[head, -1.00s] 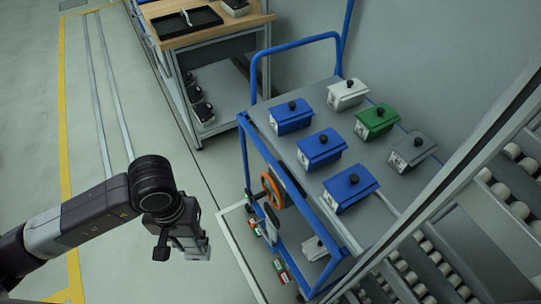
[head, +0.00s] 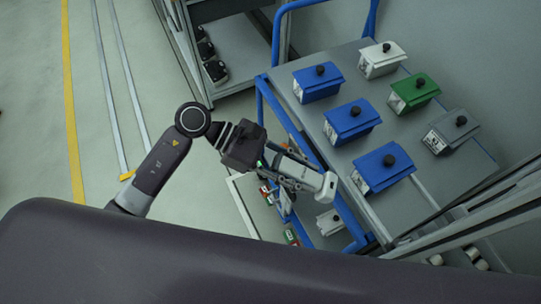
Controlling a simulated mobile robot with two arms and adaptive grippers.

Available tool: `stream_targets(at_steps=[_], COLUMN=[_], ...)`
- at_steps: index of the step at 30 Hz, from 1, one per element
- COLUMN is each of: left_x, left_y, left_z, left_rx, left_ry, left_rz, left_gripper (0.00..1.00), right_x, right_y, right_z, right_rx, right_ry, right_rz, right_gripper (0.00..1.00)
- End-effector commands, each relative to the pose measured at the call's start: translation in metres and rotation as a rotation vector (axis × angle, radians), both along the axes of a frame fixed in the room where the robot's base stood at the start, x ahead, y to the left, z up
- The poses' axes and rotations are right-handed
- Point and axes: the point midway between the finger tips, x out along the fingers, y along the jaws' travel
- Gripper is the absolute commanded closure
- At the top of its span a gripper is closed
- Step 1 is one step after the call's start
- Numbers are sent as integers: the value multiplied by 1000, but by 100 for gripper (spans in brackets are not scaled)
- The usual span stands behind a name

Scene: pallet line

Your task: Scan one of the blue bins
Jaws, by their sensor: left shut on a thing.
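Three blue bins with black knobs on their lids stand in a row on the grey top of a blue-framed cart: a far one (head: 318,86), a middle one (head: 350,124) and a near one (head: 385,172). Pale labels show on their left ends. My left gripper (head: 290,172) is shut on a light grey hand-held device (head: 308,176), which looks like a scanner. Its pale head (head: 328,187) points right, beside the cart's left edge and left of the near blue bin, apart from it in the picture. My right gripper is not in view.
A white bin (head: 380,62), a green bin (head: 413,94) and a grey bin (head: 452,132) stand in the row behind. The cart's blue rail (head: 276,38) rises at its far end. A roller conveyor's rails lie lower right. Open floor is left.

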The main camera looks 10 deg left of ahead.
Motion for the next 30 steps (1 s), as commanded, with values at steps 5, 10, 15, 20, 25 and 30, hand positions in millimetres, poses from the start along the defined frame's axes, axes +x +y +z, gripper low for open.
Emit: stream_targets(at_steps=[5, 10, 15, 20, 25, 30], left_x=[24, 49, 60, 65, 74, 88], left_y=[15, 49, 75, 80, 66, 46], left_z=[-8, -26, -40, -43, -41, -42], left_rx=[-191, -340, -408, -426, -428, -427], left_ry=[8, -40, -91, -108, -109, -108], left_rz=[307, 572, 703, 735, 734, 734], left_gripper=[100, 100, 100, 100, 100, 100], right_x=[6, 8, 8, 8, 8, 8], right_y=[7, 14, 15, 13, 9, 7], right_z=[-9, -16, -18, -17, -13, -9], right_rx=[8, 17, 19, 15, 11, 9], right_ry=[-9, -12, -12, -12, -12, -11], right_rz=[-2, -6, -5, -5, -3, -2], right_gripper=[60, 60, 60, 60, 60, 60])
